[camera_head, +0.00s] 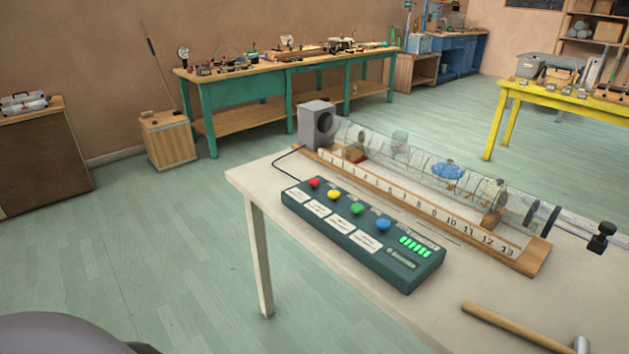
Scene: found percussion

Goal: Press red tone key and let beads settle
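A dark green control box (360,237) lies on the pale table. Its red key (314,183) is at the far left end, followed by a yellow key (334,195), a green key (357,208) and a blue key (383,224). Green bars are lit at its right end. Behind it, a clear tube (415,162) lies along a wooden base with a number scale (430,208). A grey speaker box (317,124) stands at the tube's left end. A blue clump (447,170), perhaps beads, shows inside the tube. Neither gripper is in view.
The pale table (262,178) has a free strip at its left corner. A wooden-handled mallet (505,325) lies at the front right. A black clamp on a rod (601,237) sits past the tube's right end. Green and yellow workbenches stand farther back.

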